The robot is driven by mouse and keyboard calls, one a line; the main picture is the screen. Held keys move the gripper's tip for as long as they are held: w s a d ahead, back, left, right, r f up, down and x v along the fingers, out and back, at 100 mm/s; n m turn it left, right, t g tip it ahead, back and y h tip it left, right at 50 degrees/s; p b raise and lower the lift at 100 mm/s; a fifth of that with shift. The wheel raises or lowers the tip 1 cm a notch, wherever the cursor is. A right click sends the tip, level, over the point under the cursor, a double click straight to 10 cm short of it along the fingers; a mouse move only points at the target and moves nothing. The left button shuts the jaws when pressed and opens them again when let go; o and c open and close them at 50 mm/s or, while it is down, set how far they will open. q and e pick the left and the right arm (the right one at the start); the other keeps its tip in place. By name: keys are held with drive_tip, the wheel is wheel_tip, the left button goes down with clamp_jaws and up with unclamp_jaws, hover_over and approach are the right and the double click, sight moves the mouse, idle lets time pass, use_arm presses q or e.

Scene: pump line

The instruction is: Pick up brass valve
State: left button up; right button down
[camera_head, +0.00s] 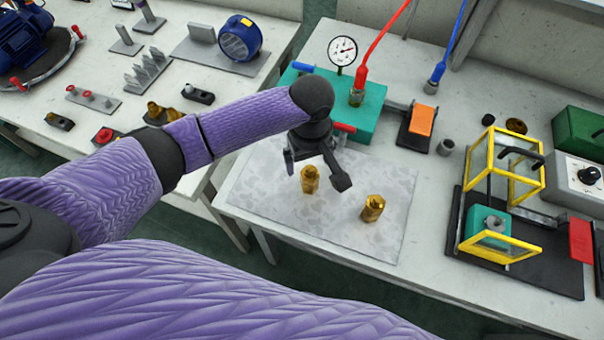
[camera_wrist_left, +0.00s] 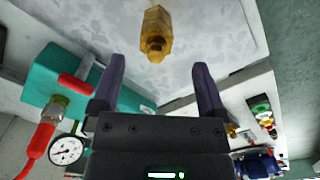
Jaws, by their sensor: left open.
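Two brass valves stand on a grey mottled mat (camera_head: 340,230) on the right-hand table. One brass valve (camera_head: 310,180) is just below my left gripper (camera_head: 317,178) in the head view. The other brass valve (camera_head: 373,208) stands apart to the right. In the left wrist view one brass valve (camera_wrist_left: 155,35) shows ahead of the left gripper (camera_wrist_left: 158,75), roughly midway between its fingers and beyond their tips. The left gripper is open and empty. The right gripper is not in view.
A yellow-framed fixture (camera_head: 500,165) stands to the right. A gap separates the left table (camera_head: 60,160) from this one.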

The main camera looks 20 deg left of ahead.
sight(310, 178)
use_arm(q)
drive_tip(key=f+b, duration=0.1)
drive_tip(key=f, duration=0.2)
drive_tip(key=f+b, duration=0.2)
drive_tip(key=f, duration=0.2)
drive_tip(key=shift+w+d+f, duration=0.1)
drive_tip(key=shift+w+f, duration=0.1)
drive_tip(key=shift+r, duration=0.1)
drive_tip(key=shift+c, duration=0.4)
clamp_jaws()
